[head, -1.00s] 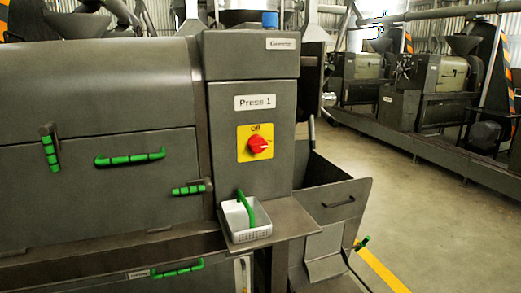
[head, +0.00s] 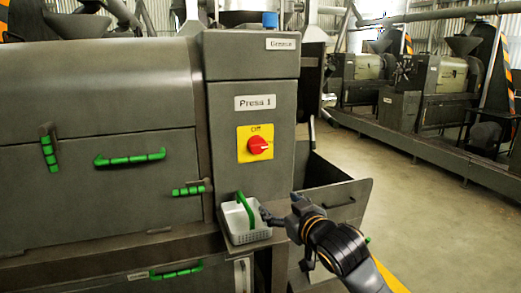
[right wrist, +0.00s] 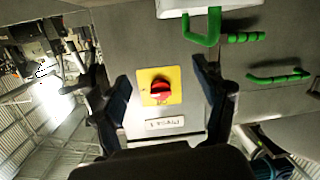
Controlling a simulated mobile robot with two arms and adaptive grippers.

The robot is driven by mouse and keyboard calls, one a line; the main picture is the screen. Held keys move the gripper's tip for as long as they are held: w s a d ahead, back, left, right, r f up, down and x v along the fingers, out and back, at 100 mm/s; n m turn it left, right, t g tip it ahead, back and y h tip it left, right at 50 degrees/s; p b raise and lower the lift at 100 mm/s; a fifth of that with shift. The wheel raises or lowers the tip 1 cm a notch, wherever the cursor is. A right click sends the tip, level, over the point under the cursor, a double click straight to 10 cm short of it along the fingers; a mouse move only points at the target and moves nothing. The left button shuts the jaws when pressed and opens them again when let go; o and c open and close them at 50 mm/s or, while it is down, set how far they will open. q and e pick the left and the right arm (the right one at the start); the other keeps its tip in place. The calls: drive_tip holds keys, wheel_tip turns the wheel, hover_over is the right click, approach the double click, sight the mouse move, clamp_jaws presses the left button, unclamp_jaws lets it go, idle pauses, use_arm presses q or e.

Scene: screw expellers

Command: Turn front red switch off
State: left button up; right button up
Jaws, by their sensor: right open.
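The red rotary switch (head: 258,145) sits on a yellow plate (head: 243,153) on the grey front panel, under the "Press 1" label. "Off" is printed above the knob, and its pale mark points to the right. My right gripper (head: 279,209) is below and right of the switch, in front of the white basket, and does not touch the switch. In the right wrist view, which is upside down, the red switch (right wrist: 160,91) shows between the spread, empty fingers of my right gripper (right wrist: 160,78). My left gripper is out of view.
A white basket (head: 248,236) with a green handle (head: 245,211) stands on the ledge below the switch, close to my right gripper. Green-handled doors (head: 130,159) are at left. An open grey bin (head: 340,195) is at right. The space before the switch is clear.

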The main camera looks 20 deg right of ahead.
drive_tip(key=t, duration=0.2)
approach(261, 149)
drive_tip(key=s, duration=0.3)
drive_tip(key=shift+y, duration=0.3)
drive_tip(key=w+p, duration=0.1)
drive_tip(key=w, duration=0.8)
drive_tip(key=w+a+p, duration=0.1)
drive_tip(key=w, duration=0.3)
drive_tip(key=shift+w+p, duration=0.25)
drive_tip(key=shift+p, duration=0.05)
drive_tip(key=shift+c, duration=0.2)
drive_tip(key=shift+r, duration=0.1)
drive_tip(key=c, duration=1.1)
